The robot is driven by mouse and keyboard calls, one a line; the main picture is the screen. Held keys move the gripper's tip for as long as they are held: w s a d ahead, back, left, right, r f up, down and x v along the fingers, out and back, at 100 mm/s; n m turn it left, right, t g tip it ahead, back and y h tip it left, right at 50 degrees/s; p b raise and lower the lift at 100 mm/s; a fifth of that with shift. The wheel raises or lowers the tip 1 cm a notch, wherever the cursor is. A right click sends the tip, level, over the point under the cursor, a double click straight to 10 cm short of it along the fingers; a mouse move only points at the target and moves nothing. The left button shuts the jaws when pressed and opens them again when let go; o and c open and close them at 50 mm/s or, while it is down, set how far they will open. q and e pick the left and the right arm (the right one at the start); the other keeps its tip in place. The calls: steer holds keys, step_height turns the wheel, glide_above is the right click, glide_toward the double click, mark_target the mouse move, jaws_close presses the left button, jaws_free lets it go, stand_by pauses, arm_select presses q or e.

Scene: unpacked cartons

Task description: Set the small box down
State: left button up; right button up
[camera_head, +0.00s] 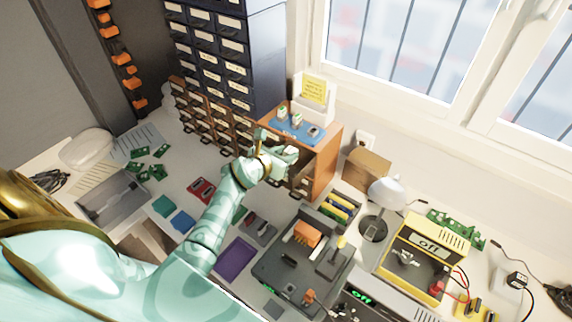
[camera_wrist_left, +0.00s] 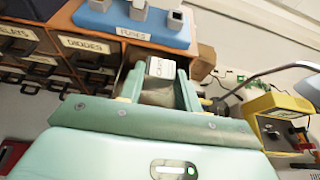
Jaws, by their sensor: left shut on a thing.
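My left gripper (camera_head: 284,154) reaches in front of the small wooden drawer cabinet (camera_head: 325,160) in the head view. In the left wrist view the gripper (camera_wrist_left: 159,82) is shut on the small box (camera_wrist_left: 161,68), a pale box with a printed label. The box is between the two fingers, its lower part hidden by the gripper. My right gripper is not in view.
A tall dark drawer cabinet (camera_head: 262,70) stands behind at left. A grey tool tray (camera_head: 290,262) and purple mat (camera_head: 235,259) lie in front.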

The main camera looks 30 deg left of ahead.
arm_select(q)
steer(key=f, duration=0.1)
steer(key=f+b, duration=0.1)
steer(key=f, duration=0.1)
steer(key=shift+w+f+b, duration=0.3)
steer(key=shift+f+b, duration=0.05)
steer(key=shift+r, duration=0.1)
